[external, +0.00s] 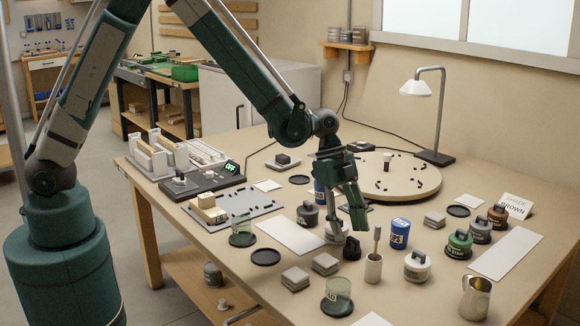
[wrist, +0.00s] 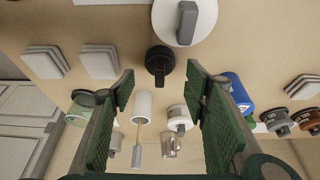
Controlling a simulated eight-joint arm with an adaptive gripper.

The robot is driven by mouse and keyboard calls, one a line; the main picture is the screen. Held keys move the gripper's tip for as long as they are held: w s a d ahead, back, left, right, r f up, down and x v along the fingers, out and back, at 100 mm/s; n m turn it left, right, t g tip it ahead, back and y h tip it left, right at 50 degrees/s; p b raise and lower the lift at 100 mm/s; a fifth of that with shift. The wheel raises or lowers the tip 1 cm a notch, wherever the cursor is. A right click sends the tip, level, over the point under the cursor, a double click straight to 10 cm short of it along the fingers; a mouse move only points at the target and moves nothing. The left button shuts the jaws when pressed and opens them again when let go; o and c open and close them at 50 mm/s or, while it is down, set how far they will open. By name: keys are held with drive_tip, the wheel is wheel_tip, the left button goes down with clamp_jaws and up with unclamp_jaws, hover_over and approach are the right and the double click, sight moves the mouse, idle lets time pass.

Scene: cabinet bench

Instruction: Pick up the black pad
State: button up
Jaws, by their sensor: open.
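No single thing is plainly the black pad. Flat black discs lie on the bench in the external view: one at the front left (external: 265,257), one farther back (external: 300,179) and one at the right (external: 458,211). A small black knobbed piece (external: 352,247) stands below my gripper (external: 347,224). It also shows in the wrist view (wrist: 159,62), just beyond and between the fingertips. My gripper (wrist: 160,90) points down, open and empty, above the bench. No black disc shows clearly in the wrist view.
Grey square stacks (external: 295,278), a white holder with a brush (external: 373,267), a blue can (external: 400,232), a lidded white jar (external: 417,265) and a metal jug (external: 475,297) crowd the area. A round turntable (external: 415,178) and lamp (external: 436,155) stand behind.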

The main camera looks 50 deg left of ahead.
sight(352, 238)
drive_tip(key=shift+b+x, duration=0.75)
drive_tip(key=shift+x, duration=1.7)
drive_tip(key=shift+d, duration=0.1)
drive_tip(key=shift+c, duration=0.3)
drive_tip(key=c, duration=0.8)
